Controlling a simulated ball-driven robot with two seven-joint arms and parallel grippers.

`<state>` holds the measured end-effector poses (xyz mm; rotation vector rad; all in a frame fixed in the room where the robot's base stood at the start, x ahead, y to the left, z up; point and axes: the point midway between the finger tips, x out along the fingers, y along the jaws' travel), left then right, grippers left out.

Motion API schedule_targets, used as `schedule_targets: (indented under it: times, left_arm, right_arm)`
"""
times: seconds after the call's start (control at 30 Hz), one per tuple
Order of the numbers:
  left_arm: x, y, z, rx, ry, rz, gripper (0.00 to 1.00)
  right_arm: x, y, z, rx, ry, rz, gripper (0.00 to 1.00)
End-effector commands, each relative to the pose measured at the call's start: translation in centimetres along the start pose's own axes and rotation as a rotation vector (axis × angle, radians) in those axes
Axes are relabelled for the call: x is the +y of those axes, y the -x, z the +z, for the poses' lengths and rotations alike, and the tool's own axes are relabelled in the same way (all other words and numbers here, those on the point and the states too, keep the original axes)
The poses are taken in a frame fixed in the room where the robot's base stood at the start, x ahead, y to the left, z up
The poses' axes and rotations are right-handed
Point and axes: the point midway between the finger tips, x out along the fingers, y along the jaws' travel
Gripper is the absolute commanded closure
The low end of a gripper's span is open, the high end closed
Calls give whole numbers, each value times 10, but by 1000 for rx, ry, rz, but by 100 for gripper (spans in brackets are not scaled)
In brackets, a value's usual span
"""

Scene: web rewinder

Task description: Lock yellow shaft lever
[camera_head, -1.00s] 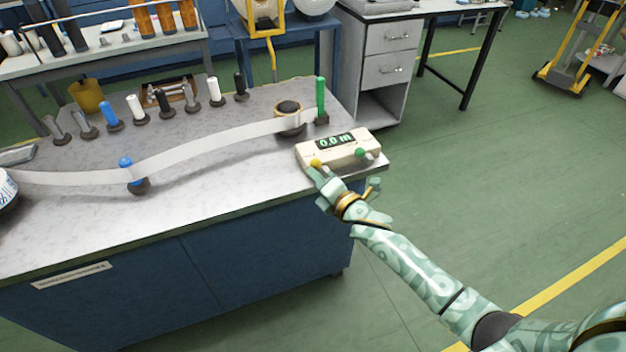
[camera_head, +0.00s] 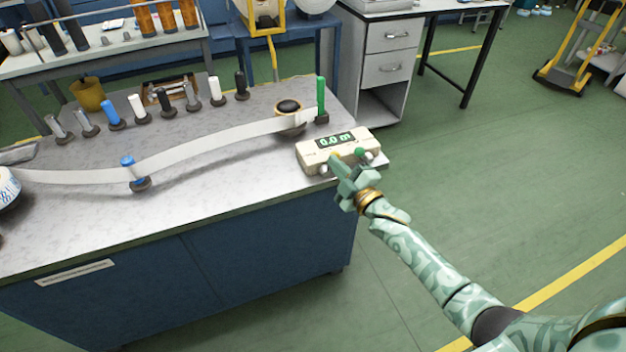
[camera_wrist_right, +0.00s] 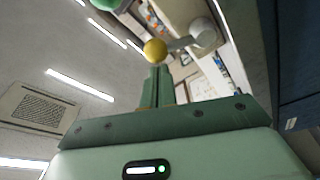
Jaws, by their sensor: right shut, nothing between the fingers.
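The yellow shaft lever's knob (camera_head: 336,155) shows on the front of the cream counter box (camera_head: 312,154), just beyond my right fingertips. Its pale pivot (camera_head: 323,169) is to the lower left of the knob. My right gripper (camera_head: 341,165) is shut and empty, at the box's front. In the right wrist view, the yellow knob (camera_wrist_right: 154,50) sits just above the tips of the closed fingers (camera_wrist_right: 157,73), and its arm runs right to a pale round pivot (camera_wrist_right: 203,34). I cannot tell whether fingers and knob touch. My left gripper is out of view.
A green-knobbed lever (camera_head: 359,152) is close to the right of my gripper. The box reads 0.0 m. A white web runs across the bench (camera_head: 230,180) past a blue-topped roller (camera_head: 128,162) towards a green post (camera_head: 321,95). Floor right of the bench is open.

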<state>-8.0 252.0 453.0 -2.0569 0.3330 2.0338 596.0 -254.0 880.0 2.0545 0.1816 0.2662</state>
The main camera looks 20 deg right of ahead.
Motion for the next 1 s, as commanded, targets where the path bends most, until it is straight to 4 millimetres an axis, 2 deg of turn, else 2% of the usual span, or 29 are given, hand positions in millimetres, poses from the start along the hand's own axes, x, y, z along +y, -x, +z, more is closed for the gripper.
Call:
schedule_targets:
  times: [0.4, 1.0]
  left_arm:
    - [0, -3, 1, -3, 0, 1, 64]
    - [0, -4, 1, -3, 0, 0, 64]
  right_arm:
    - [3, 3, 13, 0, -227, 55, 100]
    - [4, 4, 16, 1, -275, 67, 100]
